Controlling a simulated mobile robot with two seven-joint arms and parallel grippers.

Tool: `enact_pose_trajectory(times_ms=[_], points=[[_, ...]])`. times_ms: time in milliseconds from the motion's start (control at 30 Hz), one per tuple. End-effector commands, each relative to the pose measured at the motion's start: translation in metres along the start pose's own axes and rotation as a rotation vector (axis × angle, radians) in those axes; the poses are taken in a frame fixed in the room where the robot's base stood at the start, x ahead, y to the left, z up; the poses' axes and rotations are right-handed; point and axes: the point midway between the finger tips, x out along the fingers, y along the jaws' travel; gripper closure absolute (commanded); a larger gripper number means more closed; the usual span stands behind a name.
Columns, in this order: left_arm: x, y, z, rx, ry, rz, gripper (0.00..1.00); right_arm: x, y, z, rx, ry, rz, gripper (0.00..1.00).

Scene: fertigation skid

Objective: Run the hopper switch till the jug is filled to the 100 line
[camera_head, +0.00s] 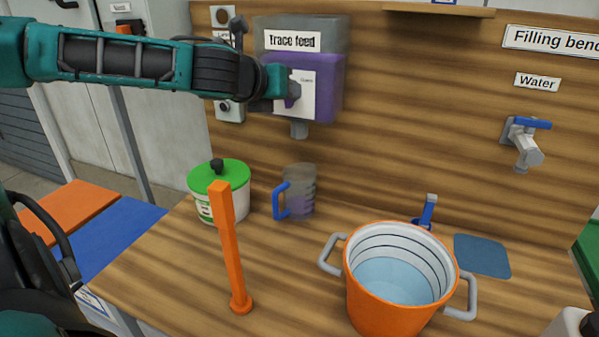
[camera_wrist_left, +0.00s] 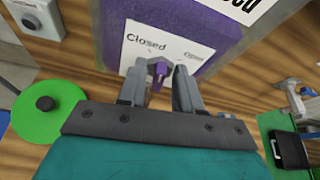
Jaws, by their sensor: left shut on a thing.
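The trace feed hopper (camera_head: 325,82) is a purple box under a grey top on the wooden back panel. Its white plate (camera_wrist_left: 185,45) reads "Closed" on the left and a smaller word, probably "Open", on the right. My left gripper (camera_head: 284,91) is at this plate, shut on the purple switch lever (camera_wrist_left: 158,74). The lever's exact setting is hard to tell. The clear jug (camera_head: 302,190), with a blue handle, stands upright below the hopper's grey spout (camera_head: 298,130). Its lower part looks purplish; its level and line numbers are unreadable. My right gripper is not in view.
A white tub with a green lid (camera_head: 218,176) stands left of the jug. An orange post (camera_head: 229,245) rises in front. An orange bucket (camera_head: 385,310) of water stands front right. A water tap (camera_head: 525,145) is on the panel. Clear bench lies between post and bucket.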

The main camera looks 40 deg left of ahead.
Motion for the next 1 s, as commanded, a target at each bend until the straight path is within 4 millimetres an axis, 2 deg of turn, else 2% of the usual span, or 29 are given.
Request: enact_pose_trajectory(times_ms=[400,833,1000], points=[[0.001,0.007,-0.002,-0.329,-0.002,-0.136,0.95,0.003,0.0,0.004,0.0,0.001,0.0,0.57],[0.001,0.007,-0.003,-0.38,0.002,-0.156,0.95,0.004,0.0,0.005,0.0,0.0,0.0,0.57],[0.003,0.01,-0.007,-0.492,-0.002,-0.203,0.95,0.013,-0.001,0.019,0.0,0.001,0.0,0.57]])
